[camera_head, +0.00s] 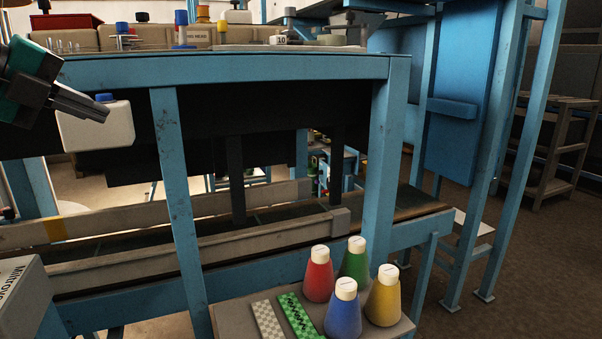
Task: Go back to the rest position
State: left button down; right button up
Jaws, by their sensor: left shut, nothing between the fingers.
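My left gripper (82,103) comes in from the left edge at the upper left. Its dark fingers are closed together and hold nothing. They point right and slightly down, in front of a white bottle with a blue cap (95,128). The fingers overlap the bottle in the picture; I cannot tell whether they touch it. My right gripper is not in view.
A blue-framed workbench (235,68) spans the view, with a conveyor (300,222) below its top. Brown floor (530,260) is open at the right.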

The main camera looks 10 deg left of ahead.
pick_arm(q)
notch_tip(320, 180, down, 13)
jog(key=w+n+t+h, duration=0.2)
jog(key=n+t, duration=0.5)
jog(key=n, duration=0.1)
jog(key=s+f+n+g+y, duration=0.1)
jog(key=s+f+n+y, duration=0.25)
jog(key=f, duration=0.35)
jog(key=s+a+f+n+g+y, duration=0.1)
jog(key=s+f+n+y, duration=0.1)
jog(key=f+n+y, duration=0.3)
jog(key=s+f+n+g+y, duration=0.1)
jog(key=s+f+n+y, duration=0.1)
jog(key=f+n, duration=0.45)
jog(key=s+d+f+n+g+h, duration=0.1)
jog(key=s+d+f+g+h, duration=0.1)
jog(key=s+d+f+g, duration=0.5)
jog(key=s+d+f+g+h, duration=0.1)
jog(key=s+d+f+g, duration=0.3)
jog(key=s+d+f, duration=0.6)
jog(key=w+d+f+t+h, duration=0.1)
jog(key=w+f+t+h, duration=0.1)
jog(key=w+f+t, duration=0.2)
jog(key=shift+w+f+t, duration=0.4)
jog(key=shift+f+t, duration=1.1)
jog(key=shift+t, duration=0.1)
jog(key=shift+d, duration=0.1)
